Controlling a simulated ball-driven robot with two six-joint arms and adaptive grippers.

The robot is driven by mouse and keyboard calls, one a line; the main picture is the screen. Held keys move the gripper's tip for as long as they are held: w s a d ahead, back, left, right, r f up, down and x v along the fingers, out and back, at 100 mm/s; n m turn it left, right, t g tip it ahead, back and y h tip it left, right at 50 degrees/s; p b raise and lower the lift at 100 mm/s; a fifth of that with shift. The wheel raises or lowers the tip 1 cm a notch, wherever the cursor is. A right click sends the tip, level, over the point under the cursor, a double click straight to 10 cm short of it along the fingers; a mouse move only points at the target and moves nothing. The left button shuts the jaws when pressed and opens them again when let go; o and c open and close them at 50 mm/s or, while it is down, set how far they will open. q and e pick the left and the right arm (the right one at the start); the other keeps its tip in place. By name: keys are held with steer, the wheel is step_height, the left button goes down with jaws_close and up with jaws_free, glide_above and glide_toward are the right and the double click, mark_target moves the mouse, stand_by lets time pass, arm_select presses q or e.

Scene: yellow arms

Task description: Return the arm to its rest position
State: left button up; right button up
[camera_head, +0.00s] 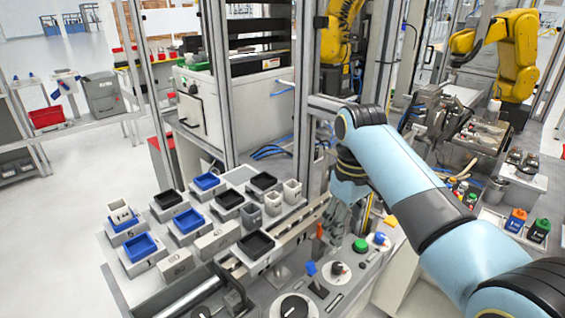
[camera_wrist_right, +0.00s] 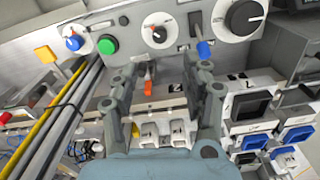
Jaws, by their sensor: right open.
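My right arm (camera_head: 400,180) is light blue and reaches in from the right in the head view. My right gripper (camera_head: 338,215) points down at its end, over the control panel next to the rail. In the right wrist view the right gripper (camera_wrist_right: 165,90) has its two fingers apart, with nothing visible between them. Behind the fingers, the panel shows a green button (camera_wrist_right: 107,45) and a black knob (camera_wrist_right: 243,17). My left gripper is in neither view.
Black trays (camera_head: 256,244) and blue trays (camera_head: 141,247) stand on blocks at the left. A green button (camera_head: 360,245) and knobs sit close to the right gripper. A vertical frame post (camera_head: 303,90) rises behind it. Yellow robot arms (camera_head: 518,55) stand at the back.

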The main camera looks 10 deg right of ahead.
steer(key=s+d+f+m+t, duration=0.1)
steer(key=s, duration=0.5)
steer(key=s+d+f+m+t, duration=0.1)
steer(key=s+d+f, duration=0.1)
steer(key=s, duration=0.5)
steer(key=s+r+m+t, duration=0.1)
steer(key=s+r, duration=0.3)
steer(key=s, duration=0.3)
steer(key=s+r+t, duration=0.1)
steer(key=s+r, duration=0.3)
steer(key=s, duration=0.4)
step_height(320, 180, down, 39)
steer(key=d+g+h+b, duration=0.1)
steer(key=d+g+b, duration=0.15)
steer(key=b, duration=1.05)
steer(key=s+f+b, duration=0.5)
steer(key=s+f, duration=0.5)
steer(key=f, duration=0.4)
steer(key=s+d+f+b, duration=0.1)
steer(key=s+f+b, duration=0.5)
steer(key=s+f, duration=0.4)
step_height(320, 180, down, 4)
steer(key=shift+f+m, duration=0.15)
steer(key=shift+m, duration=0.15)
steer(key=shift+g, duration=0.35)
